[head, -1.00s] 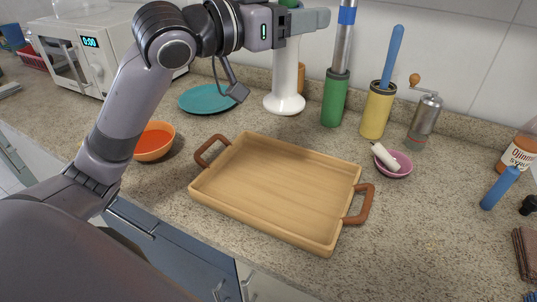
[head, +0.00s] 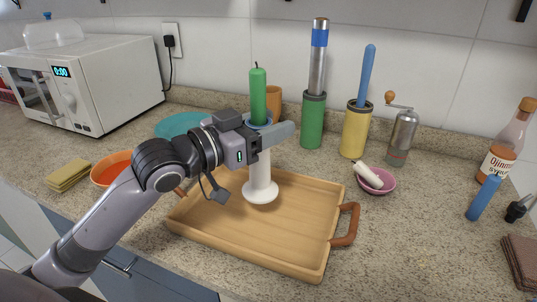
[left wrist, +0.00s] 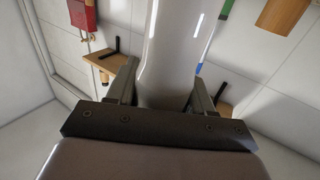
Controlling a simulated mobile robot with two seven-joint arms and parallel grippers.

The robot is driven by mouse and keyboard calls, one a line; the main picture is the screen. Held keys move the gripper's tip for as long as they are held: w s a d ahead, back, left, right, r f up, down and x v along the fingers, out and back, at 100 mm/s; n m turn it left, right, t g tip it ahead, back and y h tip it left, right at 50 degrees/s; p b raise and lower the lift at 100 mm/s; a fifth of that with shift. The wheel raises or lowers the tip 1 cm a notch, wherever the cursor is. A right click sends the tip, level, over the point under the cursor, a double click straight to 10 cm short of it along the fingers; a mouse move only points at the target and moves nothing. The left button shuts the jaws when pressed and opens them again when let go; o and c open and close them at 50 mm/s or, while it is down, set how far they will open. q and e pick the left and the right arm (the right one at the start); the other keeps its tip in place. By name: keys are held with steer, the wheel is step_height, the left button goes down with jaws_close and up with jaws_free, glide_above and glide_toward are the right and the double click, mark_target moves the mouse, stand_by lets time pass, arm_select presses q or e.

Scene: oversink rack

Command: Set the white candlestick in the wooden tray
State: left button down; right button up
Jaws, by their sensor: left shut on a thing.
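The white candlestick (head: 260,186) stands upright at the back left part of the wooden tray (head: 270,245), with a green candle (head: 258,95) in its top. Its round base appears over the tray floor; I cannot tell whether it touches. My left gripper (head: 272,135) is shut on the upper stem of the candlestick, below the candle. In the left wrist view the white stem (left wrist: 170,60) lies between the two fingers (left wrist: 160,95). My right gripper is not in view.
A teal plate (head: 180,125) and an orange bowl (head: 108,170) lie left of the tray. Green (head: 312,120) and yellow (head: 354,130) holders, a pepper mill (head: 402,135) and a pink bowl (head: 376,182) stand behind and right. The tray's right half is empty.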

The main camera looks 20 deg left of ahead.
mark_target(268, 151)
arm_select(q)
step_height(268, 151, down, 5)
steer(key=shift+r+b, duration=0.2)
steer(key=shift+b, duration=0.15)
steer(key=shift+f, duration=0.25)
steer(key=shift+f, duration=0.15)
steer(key=shift+c, duration=2.2)
jaws_free()
steer(key=v, duration=1.2)
